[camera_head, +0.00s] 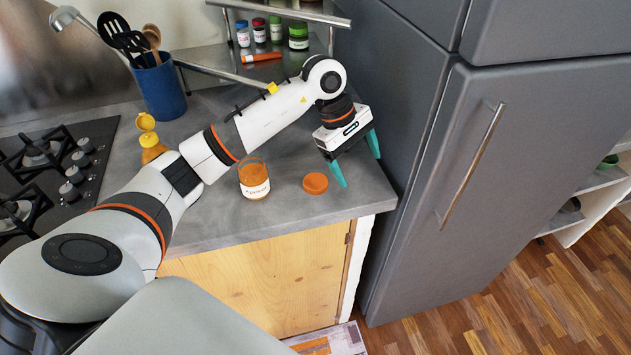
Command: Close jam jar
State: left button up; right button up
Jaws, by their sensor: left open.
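The jam jar (254,179) stands upright on the grey counter, with orange contents and a white label. Its top is open. An orange lid (315,183) lies flat on the counter to the right of the jar, apart from it. My left gripper (358,165) has two teal fingers spread apart with nothing between them. It is above the counter, just right of the lid, with one fingertip close to the lid's right edge. I cannot tell whether that fingertip touches the counter. My right gripper does not show.
A yellow bottle with open cap (152,147) and a blue utensil pot (160,88) stand left of the jar. A gas hob (60,165) is at far left. A shelf with small jars (298,36) is behind. A grey fridge (500,170) closes off the right.

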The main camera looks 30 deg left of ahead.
pick_arm(q)
jog(key=a+r+g+y, duration=0.1)
jog(key=a+y, duration=0.3)
jog(key=a, duration=0.6)
jog(key=shift+s+r, duration=0.35)
jog(key=shift+r, duration=0.5)
jog(key=p, duration=0.2)
send_over(314, 179)
notch_tip(314, 179, down, 6)
jog(key=shift+s+d+f, duration=0.1)
jog(key=shift+f, duration=0.35)
